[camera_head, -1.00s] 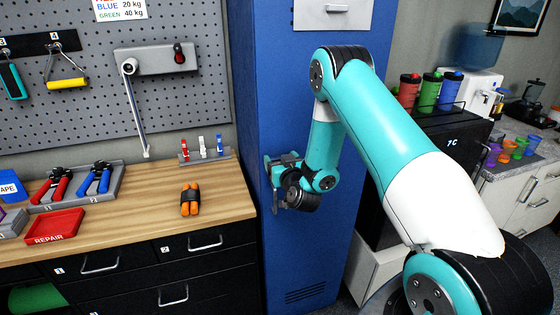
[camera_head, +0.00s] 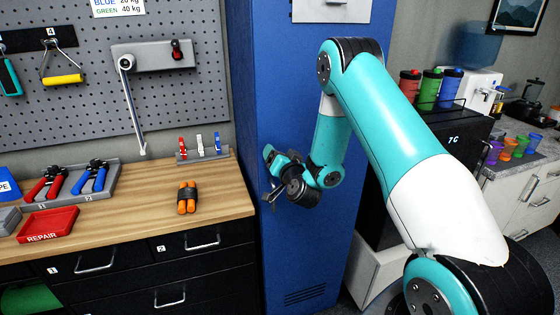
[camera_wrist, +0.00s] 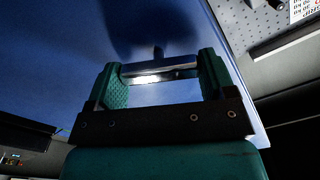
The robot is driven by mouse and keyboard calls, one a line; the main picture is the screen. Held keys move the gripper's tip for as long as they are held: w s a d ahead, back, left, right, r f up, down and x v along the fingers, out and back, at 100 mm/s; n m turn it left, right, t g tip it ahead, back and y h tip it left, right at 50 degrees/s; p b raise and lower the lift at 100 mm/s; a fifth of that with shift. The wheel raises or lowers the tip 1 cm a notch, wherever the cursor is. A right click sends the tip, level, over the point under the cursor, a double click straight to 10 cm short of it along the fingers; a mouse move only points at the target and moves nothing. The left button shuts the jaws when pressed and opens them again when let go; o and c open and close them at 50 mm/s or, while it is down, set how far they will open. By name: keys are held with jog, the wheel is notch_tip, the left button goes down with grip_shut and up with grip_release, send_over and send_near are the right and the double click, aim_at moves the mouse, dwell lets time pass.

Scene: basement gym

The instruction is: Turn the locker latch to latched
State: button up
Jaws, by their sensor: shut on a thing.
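The blue locker (camera_head: 300,245) stands in the middle of the head view with its door shut. My gripper (camera_head: 270,174) is at the locker's front face, at the left of my arm, and is tilted. In the wrist view my gripper (camera_wrist: 160,68) is shut on the locker latch (camera_wrist: 158,73), a shiny metal bar that spans between the two green fingers. A dark stem and shadow show behind the bar on the blue door. In the head view my gripper mostly hides the latch, so its exact angle is hard to tell.
A wooden workbench (camera_head: 130,205) with a red repair tray (camera_head: 48,224) and orange-handled grips (camera_head: 187,198) stands left of the locker. A black cabinet (camera_head: 455,130) carrying bottles stands at the right. The space before the locker holds only my arm.

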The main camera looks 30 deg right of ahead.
jog(key=m+b, duration=0.1)
jog(key=m, duration=0.5)
jog(key=shift+d+f+m+b, duration=0.1)
jog(key=shift+f+m+b, duration=0.05)
jog(key=shift+m+b, duration=0.2)
jog(key=m+b, duration=0.1)
jog(key=m, duration=0.4)
jog(key=shift+m, duration=0.25)
jog(key=o, duration=0.9)
jog(key=shift+f, duration=0.1)
